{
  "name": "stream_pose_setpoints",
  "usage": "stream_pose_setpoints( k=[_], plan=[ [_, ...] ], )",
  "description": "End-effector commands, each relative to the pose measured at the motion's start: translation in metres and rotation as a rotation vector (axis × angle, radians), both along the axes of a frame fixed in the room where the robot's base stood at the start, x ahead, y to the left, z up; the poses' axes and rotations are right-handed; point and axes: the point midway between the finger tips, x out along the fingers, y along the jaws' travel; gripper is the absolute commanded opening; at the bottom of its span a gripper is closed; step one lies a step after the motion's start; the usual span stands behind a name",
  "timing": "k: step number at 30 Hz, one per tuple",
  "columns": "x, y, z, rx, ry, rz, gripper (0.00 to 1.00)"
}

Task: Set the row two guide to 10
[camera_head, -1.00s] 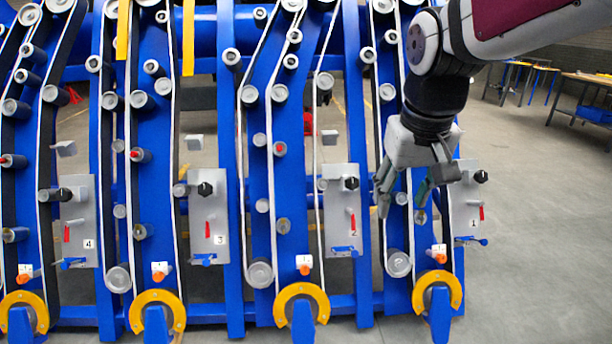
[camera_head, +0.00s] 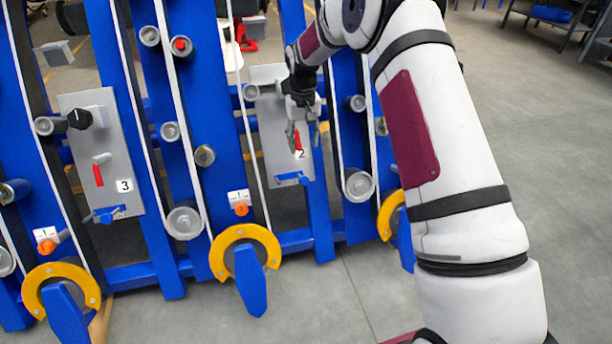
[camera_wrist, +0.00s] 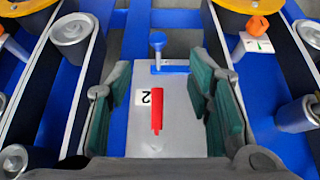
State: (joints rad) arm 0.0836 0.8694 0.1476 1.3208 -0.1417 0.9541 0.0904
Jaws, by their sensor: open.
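The grey plate marked 2 (camera_head: 273,122) stands upright between blue frame bars, with a red handle (camera_head: 298,140) and a blue lever (camera_head: 291,178) below it. My gripper (camera_head: 303,135) is open in front of this plate. In the wrist view its green-padded fingers (camera_wrist: 159,75) stand on either side of the red handle (camera_wrist: 157,110), with gaps on both sides; nothing is held. The blue lever (camera_wrist: 158,50) lies beyond the fingertips. An orange knob (camera_head: 241,208) with a white scale card (camera_head: 238,196) is left of the plate; its marks are too small to read. The plate's top is partly hidden by my gripper.
The plate marked 3 (camera_head: 100,150), with a black knob and red handle, is at left. Grey rollers (camera_head: 184,222), white belts and yellow rings (camera_head: 243,240) surround the rows. Grey floor (camera_head: 330,300) is free in front. Tables stand far back right.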

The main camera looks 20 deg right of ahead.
Motion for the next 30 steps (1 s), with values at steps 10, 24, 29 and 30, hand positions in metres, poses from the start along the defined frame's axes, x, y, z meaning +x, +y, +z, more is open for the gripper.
stream_pose_setpoints(
  k=[10,24,29,30],
  plan=[
    [0.005,0.000,-0.043,0.003,0.009,-0.003,0.47],
    [0.004,-0.001,-0.131,0.003,0.009,-0.003,0.47],
    [0.004,-0.001,-0.149,0.003,0.008,-0.004,0.47],
    [0.004,-0.001,-0.152,0.003,0.008,-0.004,0.47]
  ],
)
